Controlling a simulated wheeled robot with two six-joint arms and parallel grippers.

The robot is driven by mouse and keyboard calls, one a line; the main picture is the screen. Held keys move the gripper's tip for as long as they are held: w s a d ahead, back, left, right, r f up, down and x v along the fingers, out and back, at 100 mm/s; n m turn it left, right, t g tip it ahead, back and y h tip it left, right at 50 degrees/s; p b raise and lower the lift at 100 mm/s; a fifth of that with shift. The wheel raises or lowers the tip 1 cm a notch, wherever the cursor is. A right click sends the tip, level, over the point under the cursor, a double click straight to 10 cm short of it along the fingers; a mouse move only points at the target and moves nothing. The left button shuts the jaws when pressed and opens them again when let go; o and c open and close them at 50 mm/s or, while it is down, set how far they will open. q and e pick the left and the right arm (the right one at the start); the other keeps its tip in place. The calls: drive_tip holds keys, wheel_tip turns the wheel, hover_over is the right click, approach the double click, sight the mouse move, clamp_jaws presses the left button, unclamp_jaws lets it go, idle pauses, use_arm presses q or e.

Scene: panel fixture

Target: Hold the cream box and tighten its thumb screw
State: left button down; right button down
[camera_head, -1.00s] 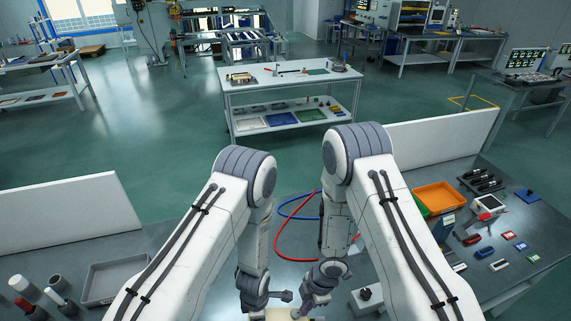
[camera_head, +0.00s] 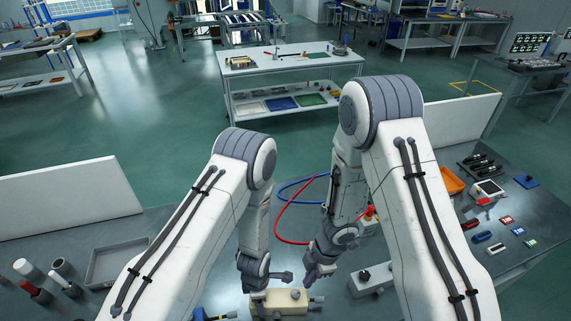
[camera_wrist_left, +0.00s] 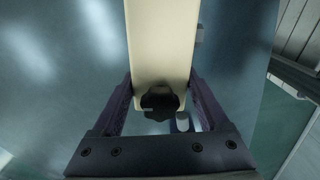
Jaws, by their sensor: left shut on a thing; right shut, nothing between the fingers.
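The cream box (camera_head: 288,299) lies near the bottom middle of the head view. A small dark spot shows on its top, and a grey piece sits at its right end. My left gripper (camera_wrist_left: 165,85) is shut on the box, one finger along each side. In the left wrist view the cream box (camera_wrist_left: 162,40) runs away from the palm, and a black lobed knob (camera_wrist_left: 160,101) sits on its near part. My right gripper (camera_head: 312,277) is shut and empty, just above and behind the box's right part. Whether it touches the box cannot be told.
A grey block with a black knob (camera_head: 368,280) stands right of the box. Red and blue hoses (camera_head: 281,224) loop behind. A grey tray (camera_head: 118,262) and an orange bin (camera_head: 452,180) lie to the sides. A blue tool (camera_head: 207,315) is at the front edge.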

use_arm(q)
unclamp_jaws()
drive_tip(key=shift+r, duration=0.1)
wheel_tip(320, 180, up, 12)
drive_tip(key=shift+f, duration=0.25)
drive_tip(key=shift+a+r+p, duration=0.3)
drive_tip(key=shift+a+r, duration=0.15)
drive_tip(key=shift+r, duration=0.1)
drive_tip(key=shift+s+a+r+p, duration=0.1)
drive_tip(key=shift+a+r+p, duration=0.25)
drive_tip(key=shift+a, duration=0.35)
drive_tip(key=shift+w+a+r+p, duration=0.1)
drive_tip(key=shift+a+r+p, duration=0.25)
drive_tip(key=shift+a, duration=0.3)
drive_tip(key=shift+s+a+r+p, duration=0.1)
drive_tip(key=shift+a+r+p, duration=0.1)
drive_tip(key=shift+a+r, duration=0.35)
drive_tip(key=shift+a+f, duration=0.15)
